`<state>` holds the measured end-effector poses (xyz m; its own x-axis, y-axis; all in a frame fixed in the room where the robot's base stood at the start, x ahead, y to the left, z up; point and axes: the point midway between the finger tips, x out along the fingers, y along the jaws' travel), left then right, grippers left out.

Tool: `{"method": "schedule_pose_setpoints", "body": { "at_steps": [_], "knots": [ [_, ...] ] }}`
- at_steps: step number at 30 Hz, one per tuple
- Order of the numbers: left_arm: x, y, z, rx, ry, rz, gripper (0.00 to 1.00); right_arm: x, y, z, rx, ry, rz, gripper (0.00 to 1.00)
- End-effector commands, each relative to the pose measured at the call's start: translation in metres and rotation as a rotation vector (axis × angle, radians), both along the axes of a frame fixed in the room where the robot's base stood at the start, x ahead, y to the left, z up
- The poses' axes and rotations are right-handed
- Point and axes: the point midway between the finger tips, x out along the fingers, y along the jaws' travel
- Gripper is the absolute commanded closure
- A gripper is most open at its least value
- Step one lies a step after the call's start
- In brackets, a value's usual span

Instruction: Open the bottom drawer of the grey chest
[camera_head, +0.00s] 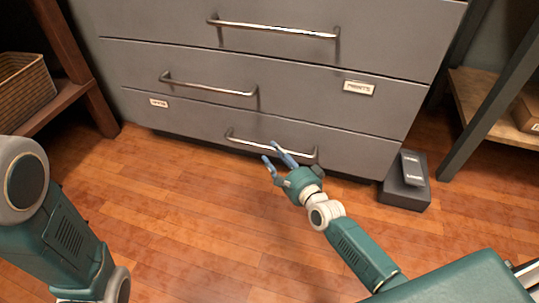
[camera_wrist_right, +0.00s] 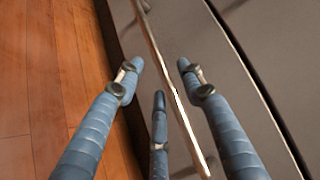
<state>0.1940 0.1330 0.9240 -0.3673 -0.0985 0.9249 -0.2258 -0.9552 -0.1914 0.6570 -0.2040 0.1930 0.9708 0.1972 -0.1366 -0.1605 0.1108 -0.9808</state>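The grey chest (camera_head: 290,60) stands ahead, and its bottom drawer (camera_head: 355,150) looks flush with the front. The drawer's metal bar handle (camera_head: 245,143) runs across its middle; it also shows in the right wrist view (camera_wrist_right: 163,62). My right gripper (camera_head: 272,154) is at the handle, in front of the drawer. In the right wrist view its blue fingers (camera_wrist_right: 160,72) are spread, with the bar running between them. Whether any finger touches the bar is unclear. My left arm shows at the left edge, but its gripper is out of view.
Two upper drawers with bar handles look shut. A dark box (camera_head: 405,192) with a small black item (camera_head: 412,168) on it sits on the floor by the chest's right corner. Shelving with a wicker basket (camera_head: 25,92) is at left, another shelf at right. The wooden floor (camera_head: 190,200) in front is clear.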

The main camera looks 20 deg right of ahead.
Motion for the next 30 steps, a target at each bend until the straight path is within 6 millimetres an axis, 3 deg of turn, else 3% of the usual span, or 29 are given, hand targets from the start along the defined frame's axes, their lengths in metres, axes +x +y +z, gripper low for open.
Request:
{"method": "schedule_pose_setpoints", "body": {
  "at_steps": [1,7,18,19,24,30],
  "knots": [
    [0.001,0.000,-0.011,0.001,0.003,0.001,0.60,0.010,0.002,-0.006,0.001,-0.004,-0.001,0.62],
    [0.001,0.000,-0.024,0.001,0.004,0.001,0.60,0.033,0.007,-0.007,-0.001,-0.001,0.000,0.62],
    [0.001,0.000,-0.025,0.002,0.003,0.001,0.60,0.039,0.008,-0.006,-0.001,0.001,0.000,0.62],
    [0.001,0.000,-0.025,0.002,0.003,0.001,0.60,0.039,0.008,-0.006,-0.001,0.001,0.000,0.64],
    [0.001,-0.001,-0.025,0.002,0.003,0.001,0.60,0.039,0.008,-0.006,-0.001,0.001,0.000,0.98],
    [0.001,-0.001,-0.025,0.002,0.003,0.001,0.60,0.039,0.008,-0.006,0.000,0.001,0.000,1.00]
  ]
}}
